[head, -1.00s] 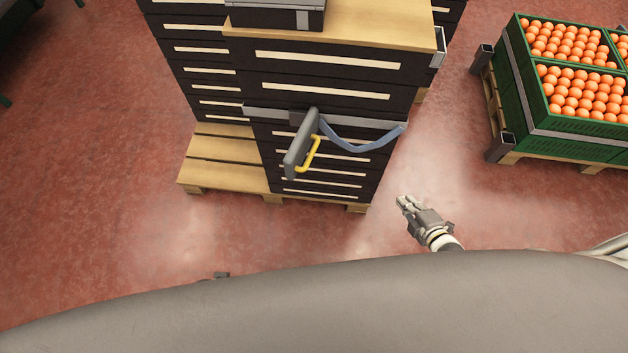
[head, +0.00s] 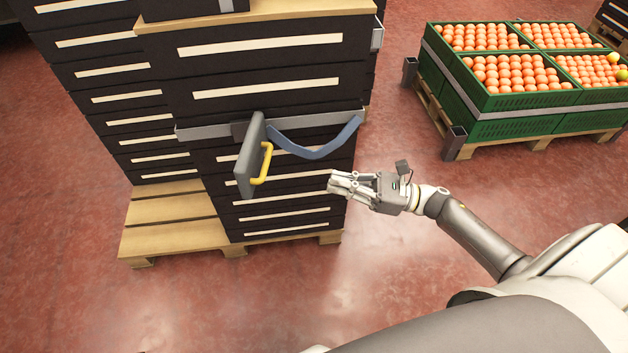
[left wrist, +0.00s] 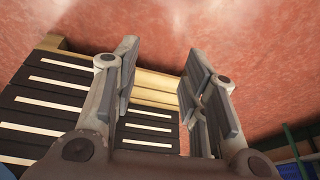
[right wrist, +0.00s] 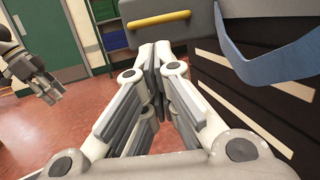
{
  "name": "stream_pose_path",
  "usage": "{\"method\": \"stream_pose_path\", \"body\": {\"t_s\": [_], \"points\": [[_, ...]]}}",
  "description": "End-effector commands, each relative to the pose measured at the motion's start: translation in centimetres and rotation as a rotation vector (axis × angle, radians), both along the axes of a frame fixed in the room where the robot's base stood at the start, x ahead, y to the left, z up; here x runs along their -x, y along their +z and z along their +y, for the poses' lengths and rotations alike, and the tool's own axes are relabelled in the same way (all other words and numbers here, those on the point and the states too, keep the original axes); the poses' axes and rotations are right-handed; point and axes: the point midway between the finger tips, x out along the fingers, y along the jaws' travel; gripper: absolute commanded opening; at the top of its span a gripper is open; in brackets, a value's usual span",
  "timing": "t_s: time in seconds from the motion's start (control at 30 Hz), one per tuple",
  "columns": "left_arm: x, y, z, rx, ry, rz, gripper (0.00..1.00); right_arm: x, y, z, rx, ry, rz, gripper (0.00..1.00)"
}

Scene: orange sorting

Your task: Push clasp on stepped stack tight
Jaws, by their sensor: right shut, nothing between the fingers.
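The stepped stack of dark crates (head: 270,100) has a grey strap (head: 207,131) around it. The clasp (head: 247,155), a grey lever plate with a yellow handle (head: 264,164), stands out from the stack's front face. A loose blue strap end (head: 320,153) hangs in a curve to its right. My right gripper (head: 333,185) is shut and empty, to the right of the clasp and apart from it. In the right wrist view the closed fingertips (right wrist: 157,55) are below the yellow handle (right wrist: 158,18). My left gripper (left wrist: 160,70) is open and empty in its wrist view; the head view does not show it.
The stack stands on a wooden pallet (head: 165,212) that extends left in front of the lower part. Green crates of oranges (head: 520,98) stand on another pallet at right, with metal corner posts. The red floor between the stack and these crates is clear.

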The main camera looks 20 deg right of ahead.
Motion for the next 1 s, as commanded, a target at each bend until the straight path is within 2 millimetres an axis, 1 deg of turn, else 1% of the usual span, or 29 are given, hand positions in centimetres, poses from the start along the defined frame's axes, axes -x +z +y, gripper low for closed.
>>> {"method": "stream_pose_path", "body": {"t_s": [0.07,0.4,0.53,0.7,1.0], "points": [[0.0,0.2,0.0,0.000,0.000,0.000,0.40,-0.7,0.6,1.2,-0.004,0.001,-0.003,0.00],[-0.5,-1.5,-0.1,-0.001,-0.001,0.009,0.40,-4.6,1.8,7.2,-0.005,-0.002,-0.001,0.00],[-0.7,-2.0,-0.1,0.000,-0.001,0.012,0.40,-5.6,2.1,9.0,-0.004,-0.001,0.001,0.00],[-0.8,-2.3,-0.1,-0.001,-0.001,0.012,0.40,-6.5,2.3,10.3,-0.005,-0.002,0.004,0.00],[-0.9,-2.7,-0.1,-0.002,-0.001,0.014,0.40,-6.7,2.4,10.7,-0.004,-0.003,0.004,0.00]]}}
